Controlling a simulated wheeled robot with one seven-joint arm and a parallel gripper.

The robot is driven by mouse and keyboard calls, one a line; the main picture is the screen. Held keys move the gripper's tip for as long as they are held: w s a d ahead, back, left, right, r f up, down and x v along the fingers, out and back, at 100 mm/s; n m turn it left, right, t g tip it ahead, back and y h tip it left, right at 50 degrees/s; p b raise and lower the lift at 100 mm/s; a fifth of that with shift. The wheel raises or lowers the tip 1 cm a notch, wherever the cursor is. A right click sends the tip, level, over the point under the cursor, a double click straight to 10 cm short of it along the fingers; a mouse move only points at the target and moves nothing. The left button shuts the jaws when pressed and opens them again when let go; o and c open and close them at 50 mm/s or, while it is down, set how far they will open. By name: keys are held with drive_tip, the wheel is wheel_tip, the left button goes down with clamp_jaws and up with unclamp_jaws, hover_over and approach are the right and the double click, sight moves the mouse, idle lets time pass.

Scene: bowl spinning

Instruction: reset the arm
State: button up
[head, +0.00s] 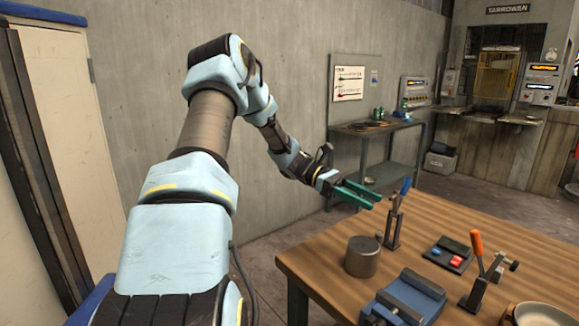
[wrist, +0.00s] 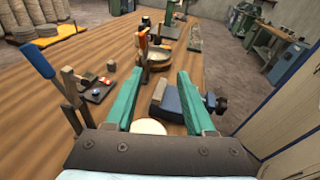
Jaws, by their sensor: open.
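My arm (head: 205,130) reaches from the lower left of the head view, up and over toward the workbench. My gripper (head: 362,193) is above the bench's far left edge, beside the blue-handled lever (head: 391,220). Its green fingers stand apart in the wrist view (wrist: 157,90) and hold nothing. A grey metal cylinder (head: 362,257) stands on the bench apart from the gripper. Its pale round top (wrist: 150,127) seems to show low between the fingers in the wrist view.
The wooden bench (head: 330,268) also carries a blue vise (head: 405,297), a button box (head: 447,254), an orange-handled lever (head: 480,268) and a pale bowl (head: 541,314) at the lower right. A side table (head: 375,127) stands by the wall.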

drive_tip(key=s+a+f+m+t+y+b, duration=0.2)
drive_tip(key=s+a+f+m+t+y, duration=0.1)
drive_tip(key=a, duration=0.5)
drive_tip(key=s+a+f+m+t+y+b, duration=0.3)
drive_tip(key=s+a+f+m+t+y, duration=0.1)
drive_tip(key=a, duration=0.4)
drive_tip(key=s+a+f+m+t+y+b, duration=0.3)
drive_tip(key=s+a+f+m+t+y, duration=0.1)
drive_tip(key=a, duration=0.5)
drive_tip(key=shift+s+f+m+t+y, duration=0.25)
drive_tip(key=shift+m+t+y, duration=0.2)
drive_tip(key=shift+y, duration=0.25)
